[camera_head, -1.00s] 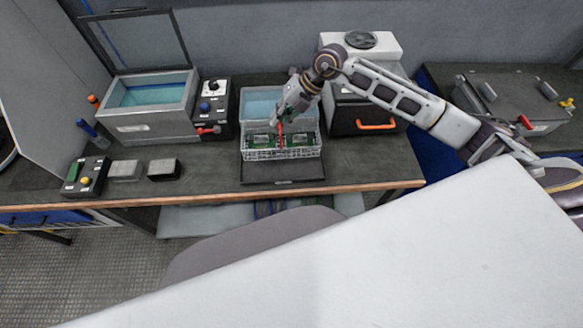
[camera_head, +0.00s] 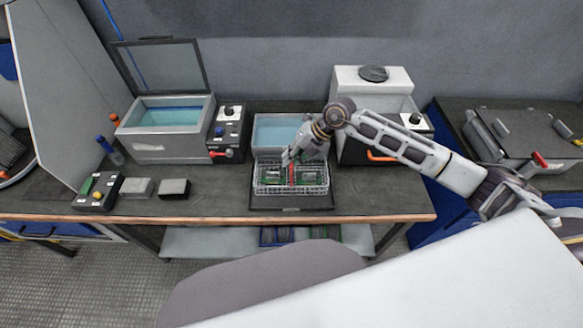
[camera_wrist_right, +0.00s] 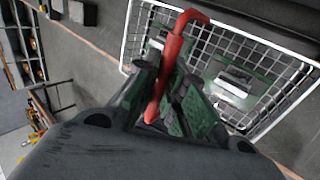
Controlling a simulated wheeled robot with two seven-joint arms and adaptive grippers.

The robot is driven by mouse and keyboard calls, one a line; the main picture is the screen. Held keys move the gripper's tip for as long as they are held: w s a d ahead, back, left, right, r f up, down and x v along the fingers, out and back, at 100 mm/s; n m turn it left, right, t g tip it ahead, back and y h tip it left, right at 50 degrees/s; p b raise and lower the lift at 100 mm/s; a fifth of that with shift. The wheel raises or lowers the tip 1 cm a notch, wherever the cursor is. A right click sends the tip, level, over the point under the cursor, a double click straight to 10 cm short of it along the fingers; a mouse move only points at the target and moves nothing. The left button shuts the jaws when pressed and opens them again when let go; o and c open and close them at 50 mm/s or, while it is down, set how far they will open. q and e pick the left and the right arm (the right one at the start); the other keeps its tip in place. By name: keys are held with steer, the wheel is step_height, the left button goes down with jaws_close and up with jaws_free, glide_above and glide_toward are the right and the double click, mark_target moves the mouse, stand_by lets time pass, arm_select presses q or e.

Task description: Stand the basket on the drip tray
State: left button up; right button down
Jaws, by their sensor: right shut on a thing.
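A wire basket (camera_head: 290,190) with green circuit boards inside and a red handle is over the dark drip tray (camera_head: 290,208) at the bench front. It also shows in the right wrist view (camera_wrist_right: 262,45). The basket looks level and covers most of the tray; the tray's front rim shows. I cannot tell whether the basket touches it. My right gripper (camera_head: 291,160) is above the basket, shut on its red handle (camera_wrist_right: 172,62). The right wrist view shows the dark fingers (camera_wrist_right: 160,95) on both sides of the handle. My left gripper is out of view.
A blue-liquid tank (camera_head: 275,135) stands just behind the basket. An open-lidded tank (camera_head: 165,147) and its control box (camera_head: 228,135) are to the left. A white-topped machine (camera_head: 375,85) is behind right. The bench right of the tray (camera_head: 385,190) is clear.

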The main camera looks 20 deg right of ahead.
steer(key=shift+f, duration=0.55)
steer(key=shift+f, duration=1.95)
steer(key=c, duration=1.5)
jaws_free()
steer(key=v, duration=1.2)
steer(key=shift+b, duration=0.4)
